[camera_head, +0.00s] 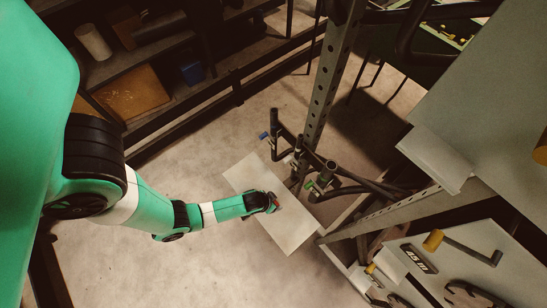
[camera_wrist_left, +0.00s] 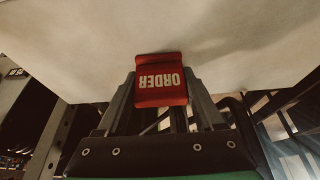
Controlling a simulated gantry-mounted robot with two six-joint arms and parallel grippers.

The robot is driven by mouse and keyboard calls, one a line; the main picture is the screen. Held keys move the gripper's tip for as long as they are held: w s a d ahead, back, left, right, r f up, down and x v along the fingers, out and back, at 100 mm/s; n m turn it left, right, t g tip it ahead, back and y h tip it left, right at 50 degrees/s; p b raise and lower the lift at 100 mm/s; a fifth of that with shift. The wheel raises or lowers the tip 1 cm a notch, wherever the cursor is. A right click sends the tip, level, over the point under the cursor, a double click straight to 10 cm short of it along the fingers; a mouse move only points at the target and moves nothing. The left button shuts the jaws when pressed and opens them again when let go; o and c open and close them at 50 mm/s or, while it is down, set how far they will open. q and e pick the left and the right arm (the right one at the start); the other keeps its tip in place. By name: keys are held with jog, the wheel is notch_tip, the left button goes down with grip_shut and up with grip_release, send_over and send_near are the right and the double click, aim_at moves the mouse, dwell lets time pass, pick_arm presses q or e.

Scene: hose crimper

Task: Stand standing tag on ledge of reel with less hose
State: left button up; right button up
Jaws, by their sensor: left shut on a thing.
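My left gripper (camera_head: 270,202) is shut on the red standing tag (camera_head: 276,200), which is small in the head view. In the left wrist view the tag (camera_wrist_left: 161,80) is red with white "ORDER" lettering, upside down in the picture, between the fingers (camera_wrist_left: 160,105). The gripper is over a pale flat panel (camera_head: 290,232); I cannot tell whether the tag touches it. Hose amounts cannot be told. My right gripper is not in view.
A perforated steel post (camera_head: 330,75) and dark pipe fittings with coloured ends (camera_head: 322,181) stand close beyond the gripper. A grey panel with a pale ledge (camera_head: 436,158) is at the right. Shelves (camera_head: 135,92) line the upper left. Bare floor (camera_head: 190,255) lies below the arm.

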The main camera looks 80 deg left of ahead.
pick_arm(q)
notch_tip(320, 180, up, 3)
jog(key=shift+r+p, duration=0.2)
jog(key=shift+p, duration=0.65)
jog(key=s+d+r+p, duration=0.9)
jog(key=d+p, duration=0.1)
jog(key=p, duration=0.1)
jog(key=shift+s+d+r, duration=0.2)
jog(key=shift+r, duration=0.05)
jog(key=shift+m, duration=0.3)
